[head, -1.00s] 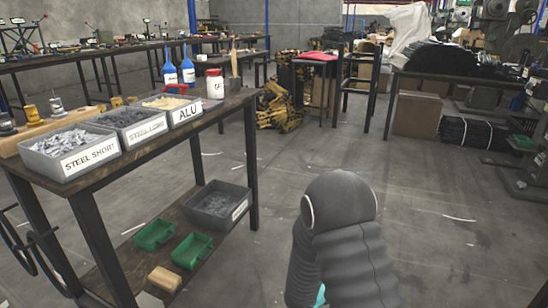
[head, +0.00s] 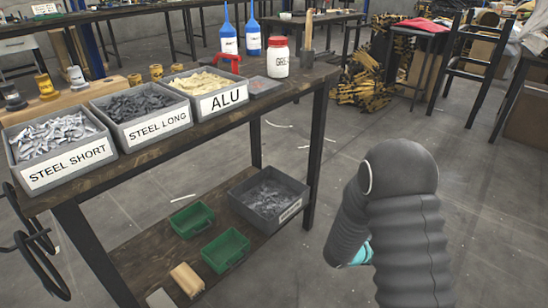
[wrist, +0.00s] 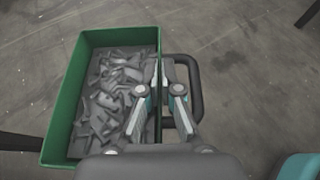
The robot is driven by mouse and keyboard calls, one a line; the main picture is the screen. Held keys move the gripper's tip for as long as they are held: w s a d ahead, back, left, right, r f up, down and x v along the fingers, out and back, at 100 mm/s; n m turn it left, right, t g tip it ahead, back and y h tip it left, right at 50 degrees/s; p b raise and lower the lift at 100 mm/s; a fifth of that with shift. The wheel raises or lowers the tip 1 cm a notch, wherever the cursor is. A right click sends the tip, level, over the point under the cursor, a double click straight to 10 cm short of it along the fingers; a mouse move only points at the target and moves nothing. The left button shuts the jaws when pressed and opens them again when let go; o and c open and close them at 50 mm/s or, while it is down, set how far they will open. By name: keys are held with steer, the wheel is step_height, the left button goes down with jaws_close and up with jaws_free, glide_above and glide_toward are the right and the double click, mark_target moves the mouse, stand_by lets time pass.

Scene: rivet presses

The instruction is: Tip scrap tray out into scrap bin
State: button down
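A green scrap tray (wrist: 71,112) full of grey metal scraps shows in the wrist view, roughly level, above the floor. My gripper (wrist: 163,72) is at the tray's right side, by a dark loop handle; its fingers are close together and appear shut on that side. In the head view my gripper and this tray are hidden behind my arm. A grey bin (head: 246,207) with grey pieces in it stands at the right end of the bench's lower shelf; it is probably the scrap bin, but its label is too small to read. The tray is apart from it.
Two empty green trays (head: 226,250) and a wooden block (head: 187,279) are on the lower shelf. The bench top (head: 150,156) above holds labelled rivet bins, a jar (head: 278,58) and blue bottles. A bench leg (head: 315,150) stands right of the grey bin. Open floor lies around my arm.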

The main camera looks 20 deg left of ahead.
steer(key=w+a+r+n+t+y+p, duration=0.1)
steer(key=w+a+r, duration=0.1)
steer(key=w+a, duration=0.65)
steer(key=w+a+r+n+t+y+p, duration=0.1)
steer(key=w+a, duration=0.5)
steer(key=a, duration=0.6)
steer(key=w+a+r+n+t+y+p, duration=0.1)
steer(key=w+a+r+n+y, duration=0.15)
steer(key=a, duration=0.95)
steer(key=w+a+r+n+t+y+p, duration=0.1)
steer(key=a+r+p, duration=0.15)
steer(key=a, duration=0.85)
step_height(320, 180, down, 10)
steer(key=w+a+m+t+y+b, duration=0.1)
steer(key=m+t+y+b, duration=0.3)
steer(key=m+b, duration=1.1)
steer(key=a+m+t, duration=0.1)
steer(key=m+t, duration=0.1)
steer(key=shift+m+t+b, duration=0.3)
steer(key=shift+m+t, duration=0.05)
steer(key=shift+t, duration=0.05)
